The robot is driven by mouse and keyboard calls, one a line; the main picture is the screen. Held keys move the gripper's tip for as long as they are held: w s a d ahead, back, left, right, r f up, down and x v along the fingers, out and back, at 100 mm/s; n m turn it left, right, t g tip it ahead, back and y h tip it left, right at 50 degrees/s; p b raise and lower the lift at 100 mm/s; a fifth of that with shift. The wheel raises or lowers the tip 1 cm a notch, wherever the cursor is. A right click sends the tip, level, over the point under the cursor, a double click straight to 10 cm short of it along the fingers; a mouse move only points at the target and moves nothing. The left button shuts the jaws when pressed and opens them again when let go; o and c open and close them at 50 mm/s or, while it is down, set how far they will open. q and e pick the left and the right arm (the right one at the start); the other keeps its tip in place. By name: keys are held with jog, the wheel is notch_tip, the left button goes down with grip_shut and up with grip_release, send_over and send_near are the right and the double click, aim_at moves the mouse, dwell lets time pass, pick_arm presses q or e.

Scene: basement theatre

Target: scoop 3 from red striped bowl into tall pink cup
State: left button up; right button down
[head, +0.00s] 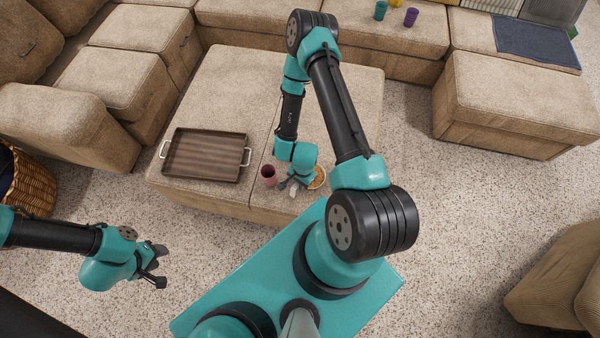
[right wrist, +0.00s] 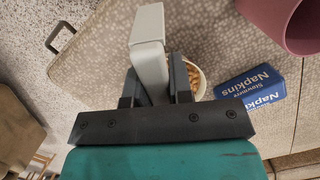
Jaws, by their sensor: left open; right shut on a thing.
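My right gripper (head: 292,184) is over the ottoman, between the cup and the bowl. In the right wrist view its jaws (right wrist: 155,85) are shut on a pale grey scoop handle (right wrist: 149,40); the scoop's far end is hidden. The bowl (head: 319,180) is partly behind the gripper; small tan pieces (right wrist: 193,74) show in it in the wrist view. Its stripes are not clear. The pink cup (head: 268,176) stands left of the gripper; its side also shows in the wrist view (right wrist: 290,22). My left gripper (head: 160,266) is open and empty over the carpet.
A blue napkin pack (right wrist: 250,88) lies near the bowl and cup in the wrist view. A brown tray (head: 205,155) with handles lies on the ottoman (head: 232,88) left of the cup. A wicker basket (head: 30,185) stands at the far left. Sofas surround the ottoman.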

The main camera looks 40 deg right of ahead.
jog(key=shift+f, duration=2.3)
jog(key=shift+w+d+f+h, duration=0.2)
jog(key=shift+d+f+h, duration=0.15)
jog(key=shift+d, duration=0.35)
jog(key=shift+w+d+f+h, duration=0.15)
jog(key=shift+d+f+h, duration=0.1)
jog(key=shift+d+h, duration=0.35)
jog(key=shift+w+d+f+h, duration=0.1)
jog(key=shift+d+h, duration=0.15)
jog(key=shift+d, duration=0.3)
jog(key=shift+s+a+r, duration=0.1)
jog(key=shift+a+r, duration=0.4)
jog(key=shift+r, duration=0.9)
jog(key=shift+s+a+r, duration=0.15)
jog(key=shift+a+r, duration=0.35)
jog(key=shift+r, duration=0.95)
jog(key=shift+s+a+r, duration=0.1)
jog(key=shift+a+r, duration=0.4)
jog(key=shift+r, duration=0.9)
